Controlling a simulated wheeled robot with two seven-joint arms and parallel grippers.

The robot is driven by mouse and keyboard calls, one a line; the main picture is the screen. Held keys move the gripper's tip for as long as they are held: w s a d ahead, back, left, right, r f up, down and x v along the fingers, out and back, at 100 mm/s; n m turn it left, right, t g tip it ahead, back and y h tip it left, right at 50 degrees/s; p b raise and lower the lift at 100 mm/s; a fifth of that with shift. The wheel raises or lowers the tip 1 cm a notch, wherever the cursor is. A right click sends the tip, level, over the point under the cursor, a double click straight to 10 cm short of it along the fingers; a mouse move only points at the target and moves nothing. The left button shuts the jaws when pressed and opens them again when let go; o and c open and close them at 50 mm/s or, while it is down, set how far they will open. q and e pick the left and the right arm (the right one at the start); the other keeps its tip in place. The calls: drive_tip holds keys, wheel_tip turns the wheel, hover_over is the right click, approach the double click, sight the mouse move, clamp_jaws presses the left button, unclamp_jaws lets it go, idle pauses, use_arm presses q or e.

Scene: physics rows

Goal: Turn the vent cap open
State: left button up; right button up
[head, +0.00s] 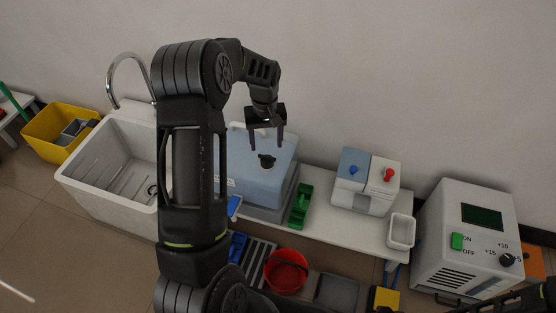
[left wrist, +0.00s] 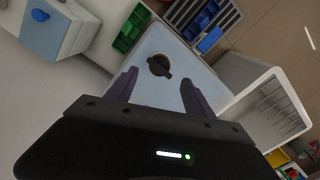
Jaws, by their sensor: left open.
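The vent cap (head: 267,161) is a round black knob with a raised bar across it. It sits on top of a light blue box (head: 262,183) on the white table. In the left wrist view the vent cap (left wrist: 159,66) lies just beyond the fingertips, roughly between them. My left gripper (head: 266,143) is open and empty above the cap, apart from it, with its fingers pointing down. In the left wrist view its two dark fingers (left wrist: 159,82) are spread wide. My left arm hides part of the box's left side. My right gripper does not show.
A white sink (head: 92,191) with a tall faucet stands left of the box. A green tray (head: 300,206) and a box with blue and red knobs (head: 366,180) stand to the right. A grey device (head: 474,237) is farther right. A red bucket (head: 286,271) is below.

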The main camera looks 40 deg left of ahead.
sight(267, 157)
use_arm(q)
drive_tip(key=shift+f+b, duration=0.85)
drive_tip(key=shift+f, duration=3.1)
drive_tip(key=c, duration=1.1)
